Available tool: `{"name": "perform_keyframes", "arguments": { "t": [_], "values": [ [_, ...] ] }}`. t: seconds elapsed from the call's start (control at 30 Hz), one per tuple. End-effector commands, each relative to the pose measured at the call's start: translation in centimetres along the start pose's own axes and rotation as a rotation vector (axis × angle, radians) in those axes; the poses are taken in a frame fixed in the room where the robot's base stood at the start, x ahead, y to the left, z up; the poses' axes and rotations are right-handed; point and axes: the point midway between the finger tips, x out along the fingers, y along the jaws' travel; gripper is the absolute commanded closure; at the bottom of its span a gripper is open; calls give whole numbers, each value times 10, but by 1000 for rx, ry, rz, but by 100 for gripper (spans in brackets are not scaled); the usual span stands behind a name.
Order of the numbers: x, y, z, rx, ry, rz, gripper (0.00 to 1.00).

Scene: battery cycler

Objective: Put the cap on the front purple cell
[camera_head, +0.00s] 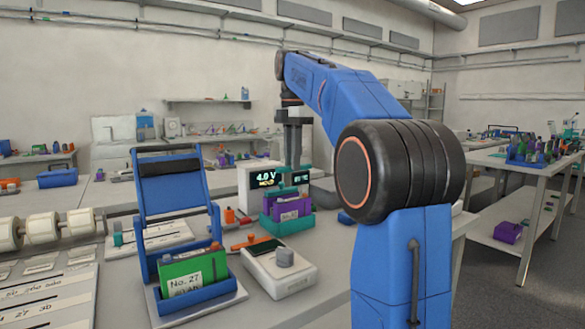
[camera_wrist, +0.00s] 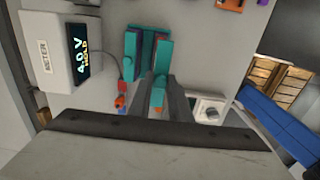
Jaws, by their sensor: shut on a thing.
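My gripper (camera_head: 291,165) points down over the teal rack (camera_head: 288,226) on the bench, its fingers shut on a small teal cap (camera_head: 301,177). The cap is close above the purple cells (camera_head: 290,207) in the rack; I cannot tell whether it touches one. In the wrist view, the cap (camera_wrist: 158,94) shows between the two fingers (camera_wrist: 160,88). The rack (camera_wrist: 132,50) is just beyond them, with a strip of purple showing. The fingers and cap partly hide the front cell.
The meter (camera_head: 262,180) stands behind the rack and reads 4.0 V HOLD. A white box with a grey knob (camera_head: 284,258) is in front. A blue stand (camera_head: 168,205) with a green No. 27 item (camera_head: 190,275) is at left. Small orange parts lie near the rack.

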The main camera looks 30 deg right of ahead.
Motion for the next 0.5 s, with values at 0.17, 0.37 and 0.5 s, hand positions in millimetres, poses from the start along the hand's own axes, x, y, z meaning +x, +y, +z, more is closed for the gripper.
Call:
{"name": "perform_keyframes", "arguments": {
  "t": [0.17,0.37,0.5],
  "values": [
    [0,0,0,0,0,0,100],
    [13,0,0,0,0,-1,100],
    [24,0,0,0,0,-1,100]
  ]
}}
